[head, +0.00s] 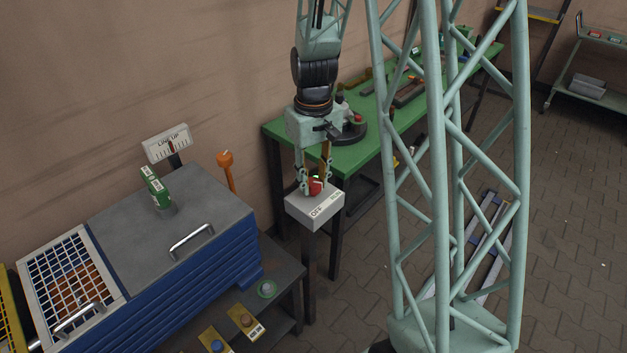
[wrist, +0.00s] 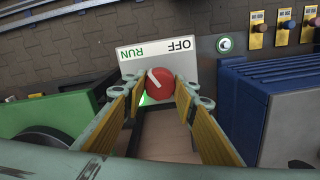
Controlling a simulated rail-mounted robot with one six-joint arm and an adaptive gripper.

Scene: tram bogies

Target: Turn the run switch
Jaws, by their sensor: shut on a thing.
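The run switch is a red knob (head: 316,184) on a pale box (head: 318,207) that stands on a dark post. In the wrist view the knob (wrist: 160,82) shows a white pointer line slanting up and to the left, towards the green word RUN. The box's label plate (wrist: 158,53) reads OFF and RUN. A green glow shows beside the knob's lower left. My gripper (head: 314,180) points down over the box, with its fingers shut on the knob from both sides. The fingers (wrist: 162,88) hide parts of its sides.
A blue cabinet (head: 195,275) with a grey top stands left of the switch post. A green-topped table (head: 365,150) stands behind it, close to my arm. An orange-headed post (head: 225,160) rises behind the cabinet. The paved floor (head: 345,300) at front is open.

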